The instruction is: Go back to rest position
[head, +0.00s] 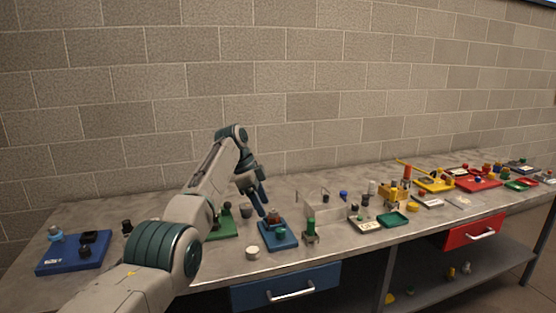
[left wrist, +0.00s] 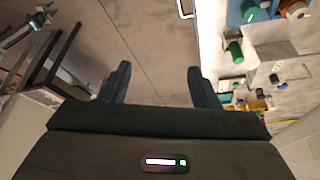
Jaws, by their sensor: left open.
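My left arm comes in from the left in the head view and bends over the workbench (head: 340,235). Its gripper (head: 268,214) hangs near a blue board (head: 280,240) that bears a copper-coloured part and a green part. In the left wrist view my left gripper (left wrist: 155,88) has its two dark fingers spread wide, with nothing between them but floor. The blue board (left wrist: 236,12) shows at the top right of that view. My right gripper is in neither view.
A dark blue board (head: 75,252) lies at the bench's left end. A green board (head: 222,228) is partly behind my arm. Blue (head: 286,288) and red (head: 474,233) drawers sit below.

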